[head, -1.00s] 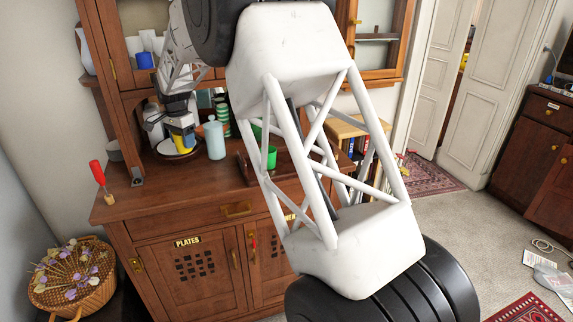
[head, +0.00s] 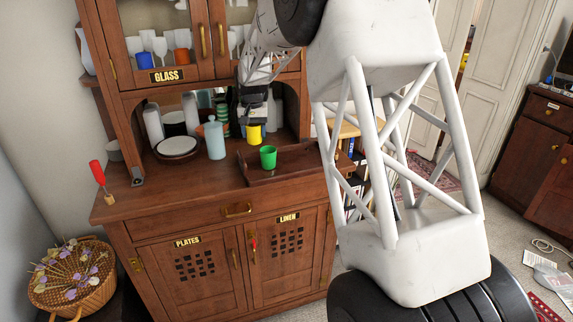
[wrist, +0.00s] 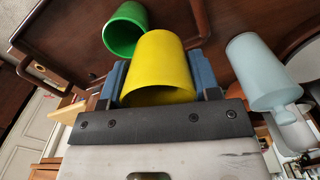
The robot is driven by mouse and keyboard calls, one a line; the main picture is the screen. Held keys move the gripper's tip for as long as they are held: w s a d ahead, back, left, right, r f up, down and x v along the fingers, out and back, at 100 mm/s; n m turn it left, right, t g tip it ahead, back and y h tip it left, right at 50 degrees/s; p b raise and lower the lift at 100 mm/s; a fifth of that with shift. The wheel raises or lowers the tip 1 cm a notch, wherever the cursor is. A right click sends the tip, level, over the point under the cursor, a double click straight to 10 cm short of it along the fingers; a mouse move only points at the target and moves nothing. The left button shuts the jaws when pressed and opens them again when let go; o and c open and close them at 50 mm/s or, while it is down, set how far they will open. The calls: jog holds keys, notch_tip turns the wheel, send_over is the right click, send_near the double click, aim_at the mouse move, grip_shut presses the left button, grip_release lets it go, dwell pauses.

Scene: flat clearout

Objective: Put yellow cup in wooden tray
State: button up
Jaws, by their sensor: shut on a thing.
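The yellow cup (head: 254,133) is held by my gripper (head: 254,122) over the back left part of the wooden tray (head: 291,176) on the cabinet counter. In the wrist view the yellow cup (wrist: 158,62) sits between the blue fingers of my gripper (wrist: 160,82), which is shut on it. The wooden tray (wrist: 85,80) shows behind it in that view. I cannot tell the exact gap between the cup and the tray.
A green cup (head: 268,157) stands in the tray, close to the yellow cup. A light blue bottle (head: 215,138) stands left of the tray, with white plates (head: 177,146) farther left. A red-handled tool (head: 98,173) stands at the left edge.

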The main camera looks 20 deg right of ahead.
jog(key=s+d+f+m, duration=0.2)
jog(key=s+d+m, duration=0.5)
jog(key=s, duration=0.1)
jog(key=s+d+f+m, duration=0.3)
jog(key=s+d+m, duration=0.4)
jog(key=s, duration=0.1)
jog(key=shift+s+d+m, duration=0.25)
jog(key=shift+s+m, duration=0.05)
send_over(304, 160)
jog(key=shift+f, duration=0.8)
dwell(0.4)
jog(key=shift+f, duration=0.1)
jog(key=shift+f, duration=1.65)
jog(key=shift+f, duration=0.15)
